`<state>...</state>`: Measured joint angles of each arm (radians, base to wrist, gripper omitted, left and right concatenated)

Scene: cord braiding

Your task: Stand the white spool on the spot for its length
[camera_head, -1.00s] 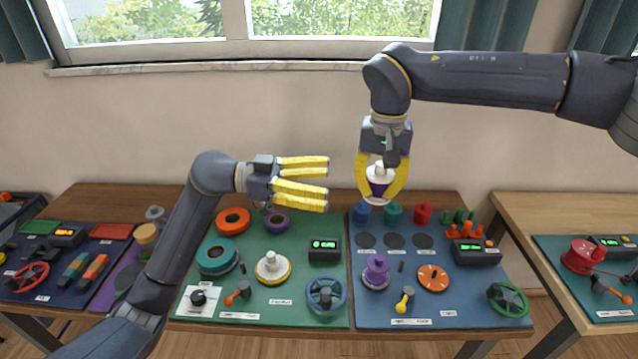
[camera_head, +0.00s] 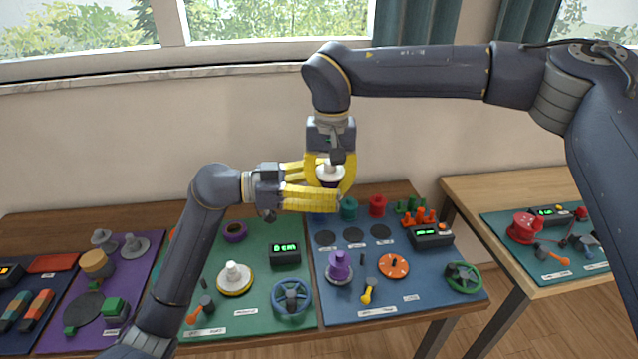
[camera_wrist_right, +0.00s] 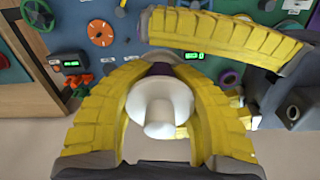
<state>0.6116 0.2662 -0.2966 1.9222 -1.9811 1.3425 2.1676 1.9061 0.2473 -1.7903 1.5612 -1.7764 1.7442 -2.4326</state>
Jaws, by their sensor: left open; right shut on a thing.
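The white spool (camera_head: 330,173) is held upright in the air between the fingers of my right gripper (camera_head: 329,198), above the back of the table. A dark purple band shows on it. In the right wrist view the white spool (camera_wrist_right: 158,108) sits between the curved yellow fingers. My left gripper (camera_head: 325,187) is open, its fingers pointing right and reaching beside the spool and the right fingers; I cannot tell whether they touch. Three dark round spots, left (camera_head: 325,237), middle (camera_head: 354,234) and right (camera_head: 380,231), lie bare on the blue mat (camera_head: 420,290).
Blue, green (camera_head: 348,208) and red (camera_head: 377,205) spools stand behind the spots. A purple spool (camera_head: 339,267), an orange disc (camera_head: 393,266) and a green handwheel (camera_head: 463,277) are in front. A green mat with a white-topped piece (camera_head: 234,278) lies left.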

